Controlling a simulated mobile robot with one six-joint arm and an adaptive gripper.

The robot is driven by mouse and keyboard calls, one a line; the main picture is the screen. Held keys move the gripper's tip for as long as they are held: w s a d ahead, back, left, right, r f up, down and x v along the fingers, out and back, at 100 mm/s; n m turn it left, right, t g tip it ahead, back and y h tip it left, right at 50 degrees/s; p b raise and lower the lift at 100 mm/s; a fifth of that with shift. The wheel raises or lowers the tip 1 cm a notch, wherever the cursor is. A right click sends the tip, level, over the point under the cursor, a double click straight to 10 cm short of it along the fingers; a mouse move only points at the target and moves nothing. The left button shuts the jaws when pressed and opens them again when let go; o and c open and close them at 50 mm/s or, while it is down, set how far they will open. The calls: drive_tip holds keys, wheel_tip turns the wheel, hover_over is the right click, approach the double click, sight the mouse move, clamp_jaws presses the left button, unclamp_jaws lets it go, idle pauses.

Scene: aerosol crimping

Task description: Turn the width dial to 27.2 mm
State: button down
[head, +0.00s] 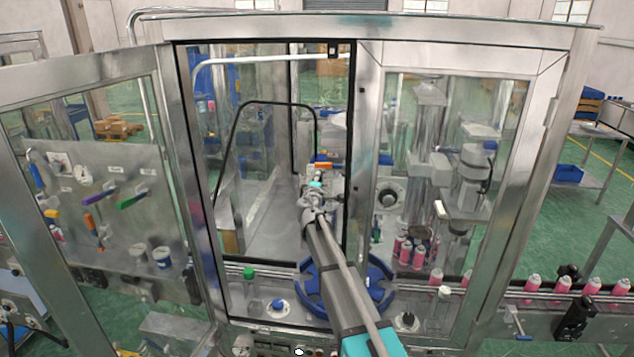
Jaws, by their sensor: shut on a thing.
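My gripper (318,184) is small and far off in the head view, inside the open doorway of the machine. It is shut on what appears to be the width dial, at the fittings in the middle of the machine. The dial is hidden behind my gripper and wrist, and its scale or reading cannot be made out. A small orange and blue part (322,160) shows just above my gripper. My arm reaches in from the bottom of the picture.
The glass door (85,190) stands open at left. A steel frame post (367,160) borders the opening at right. A round dark-centred knob (388,197) sits behind the right pane. A blue star wheel (378,285) lies below my arm. Pink cans (533,283) line the conveyor at right.

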drive_tip(key=shift+m, duration=0.7)
drive_tip(key=shift+c, duration=1.4)
unclamp_jaws()
drive_tip(key=shift+s, duration=0.1)
drive_tip(key=s+a, duration=0.2)
drive_tip(key=s, duration=0.9)
drive_tip(key=shift+s+a, duration=0.15)
drive_tip(key=shift+s, duration=0.15)
